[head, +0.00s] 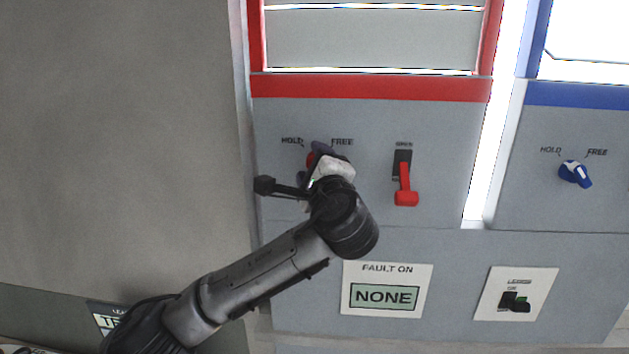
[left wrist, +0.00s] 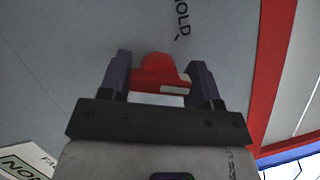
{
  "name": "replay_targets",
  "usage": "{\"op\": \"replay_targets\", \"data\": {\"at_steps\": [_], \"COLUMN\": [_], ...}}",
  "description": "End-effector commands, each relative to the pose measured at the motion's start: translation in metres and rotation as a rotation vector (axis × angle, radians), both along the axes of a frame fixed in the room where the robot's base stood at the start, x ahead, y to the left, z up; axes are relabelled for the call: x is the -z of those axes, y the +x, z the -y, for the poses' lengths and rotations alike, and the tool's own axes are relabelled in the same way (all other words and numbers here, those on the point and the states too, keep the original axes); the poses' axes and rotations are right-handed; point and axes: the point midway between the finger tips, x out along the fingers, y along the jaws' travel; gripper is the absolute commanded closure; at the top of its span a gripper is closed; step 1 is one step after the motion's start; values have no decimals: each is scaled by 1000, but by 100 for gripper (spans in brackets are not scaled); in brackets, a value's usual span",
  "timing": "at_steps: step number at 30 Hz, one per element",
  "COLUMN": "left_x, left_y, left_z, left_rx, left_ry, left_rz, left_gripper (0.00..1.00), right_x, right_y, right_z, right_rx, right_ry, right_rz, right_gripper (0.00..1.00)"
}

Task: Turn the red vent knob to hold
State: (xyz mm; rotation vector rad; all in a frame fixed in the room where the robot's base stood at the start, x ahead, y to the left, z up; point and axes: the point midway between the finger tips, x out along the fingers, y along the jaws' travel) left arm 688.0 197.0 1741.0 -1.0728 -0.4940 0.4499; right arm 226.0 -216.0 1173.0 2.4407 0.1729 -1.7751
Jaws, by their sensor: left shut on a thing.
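The red vent knob (head: 311,160) is on the grey panel below the red window frame, between the HOLD label (head: 292,141) and the FREE label (head: 342,141). In the head view my left gripper (head: 319,150) covers most of it. In the left wrist view the red knob (left wrist: 155,72) sits between the two purple fingers of my left gripper (left wrist: 160,78), which is shut on it. A pale strip shows on the knob's near edge. I cannot tell which label the knob points at. My right gripper is not in view.
A red lever (head: 405,190) hangs down to the right of the knob on the same panel. A blue knob (head: 575,173) is on the panel farther right. Below are a sign reading NONE (head: 386,297) and a legend plate (head: 488,287). A plain grey wall (head: 120,130) fills the left.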

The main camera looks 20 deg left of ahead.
Motion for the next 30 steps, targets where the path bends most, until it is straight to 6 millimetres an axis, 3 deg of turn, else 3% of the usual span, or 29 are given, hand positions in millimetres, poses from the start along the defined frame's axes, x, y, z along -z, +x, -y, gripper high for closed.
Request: {"op": "replay_targets", "data": {"at_steps": [3,12,30], "left_x": [6,5,3], "left_y": [0,0,0], "left_z": [1,1,0], "left_rx": [-1,-1,-2], "left_ry": [-111,-387,-915], "left_rz": [28,99,238], "left_gripper": [66,66,66], "right_x": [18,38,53], "right_y": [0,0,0], "right_z": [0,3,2], "right_rx": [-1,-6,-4], "right_ry": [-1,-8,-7], "right_rz": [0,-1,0], "right_gripper": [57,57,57]}}
